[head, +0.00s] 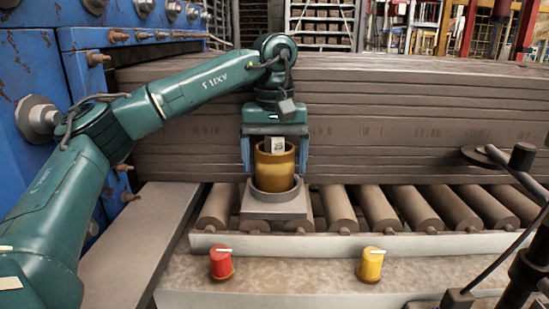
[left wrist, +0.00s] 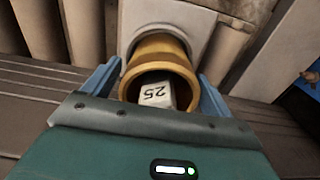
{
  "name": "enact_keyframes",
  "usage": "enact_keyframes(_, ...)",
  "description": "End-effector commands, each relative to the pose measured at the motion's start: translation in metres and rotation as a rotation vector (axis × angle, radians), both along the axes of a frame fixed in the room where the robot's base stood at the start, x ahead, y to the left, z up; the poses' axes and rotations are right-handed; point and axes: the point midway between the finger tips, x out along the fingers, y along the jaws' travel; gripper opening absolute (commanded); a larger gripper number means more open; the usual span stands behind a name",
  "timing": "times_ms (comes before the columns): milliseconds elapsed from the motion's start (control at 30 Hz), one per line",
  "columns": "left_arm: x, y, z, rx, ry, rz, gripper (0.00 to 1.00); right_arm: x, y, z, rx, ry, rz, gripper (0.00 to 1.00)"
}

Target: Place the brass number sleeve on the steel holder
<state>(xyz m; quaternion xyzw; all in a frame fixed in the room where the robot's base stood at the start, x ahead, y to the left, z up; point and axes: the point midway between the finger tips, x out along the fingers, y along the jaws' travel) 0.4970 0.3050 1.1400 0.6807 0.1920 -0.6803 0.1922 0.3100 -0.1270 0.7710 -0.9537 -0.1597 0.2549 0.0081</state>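The brass sleeve (head: 274,172) stands upright with its lower end inside the round collar of the grey steel holder (head: 270,209). A pale block marked with a number sits in the sleeve's mouth; it reads 25, upside down, in the left wrist view. That view also shows the sleeve (left wrist: 160,50) and the holder (left wrist: 195,18). My left gripper (head: 274,165) points down over the sleeve, one blue finger on each side. Narrow gaps seem to show between fingers and sleeve, so it looks open. The sleeve's underside is hidden. My right gripper is not in view.
The holder stands on a roller conveyor (head: 380,208) before a stack of dark slabs (head: 420,120). A red knob (head: 221,264) and a yellow knob (head: 371,264) are on the front ledge. Blue machinery (head: 30,65) is left; a black jointed stand (head: 522,157) is right.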

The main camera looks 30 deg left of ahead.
Motion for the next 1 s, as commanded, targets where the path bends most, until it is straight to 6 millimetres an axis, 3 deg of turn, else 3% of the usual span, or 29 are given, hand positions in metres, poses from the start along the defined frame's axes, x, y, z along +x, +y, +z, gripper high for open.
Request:
enact_keyframes(367,0.0,0.0,0.006,0.0,-0.001,0.0,0.9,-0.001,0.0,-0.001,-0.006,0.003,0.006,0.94)
enact_keyframes(533,0.001,0.0,0.033,-0.001,-0.003,0.0,0.9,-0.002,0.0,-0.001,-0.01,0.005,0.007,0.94)
enact_keyframes(800,0.0,0.0,0.096,0.001,-0.004,0.0,0.9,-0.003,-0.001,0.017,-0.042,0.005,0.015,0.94)
enact_keyframes(1000,0.0,0.0,0.118,0.001,0.0,0.0,0.9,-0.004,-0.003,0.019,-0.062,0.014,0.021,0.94)
